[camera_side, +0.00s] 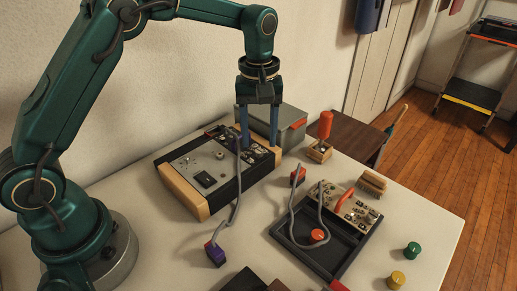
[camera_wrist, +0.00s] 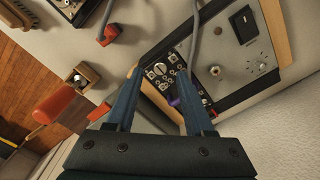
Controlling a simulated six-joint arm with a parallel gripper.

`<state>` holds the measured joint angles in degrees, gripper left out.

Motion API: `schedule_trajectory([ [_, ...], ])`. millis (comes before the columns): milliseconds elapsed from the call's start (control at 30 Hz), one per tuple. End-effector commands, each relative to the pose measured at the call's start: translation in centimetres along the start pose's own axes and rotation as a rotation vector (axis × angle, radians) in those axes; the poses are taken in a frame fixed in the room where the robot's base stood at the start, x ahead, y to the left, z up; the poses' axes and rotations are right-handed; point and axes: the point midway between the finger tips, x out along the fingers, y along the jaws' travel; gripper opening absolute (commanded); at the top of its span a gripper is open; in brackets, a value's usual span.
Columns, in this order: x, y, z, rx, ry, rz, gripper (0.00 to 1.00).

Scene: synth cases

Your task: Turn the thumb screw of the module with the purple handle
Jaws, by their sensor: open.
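The console (camera_side: 205,180) with pale wooden end cheeks stands on the table, and a module (camera_side: 256,158) with round metal fittings sits at its right end. The purple handle (camera_wrist: 173,100) shows between my fingers in the wrist view, partly hidden by them. The module also shows there (camera_wrist: 163,72). I cannot tell which small round fitting is the thumb screw. My gripper (camera_side: 260,142) points down over the module, open and empty, with its fingers apart. In the wrist view the fingertips (camera_wrist: 160,72) frame the module; I cannot tell whether they touch it.
A grey cable (camera_side: 237,190) runs from the console to a purple and red plug (camera_side: 215,253). A grey box (camera_side: 290,118), a red-handled tool (camera_side: 325,125) and a brush (camera_side: 372,182) stand nearby.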

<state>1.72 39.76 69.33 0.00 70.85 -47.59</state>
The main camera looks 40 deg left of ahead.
Motion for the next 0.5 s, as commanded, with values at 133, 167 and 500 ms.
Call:
schedule_trajectory([
  [133,-1.9,0.1,-0.1,0.0,0.002,0.002,0.53],
  [167,-2.1,0.1,-0.1,0.0,0.002,0.002,0.53],
  [500,-2.6,0.0,0.0,0.0,-0.001,-0.001,0.53],
])
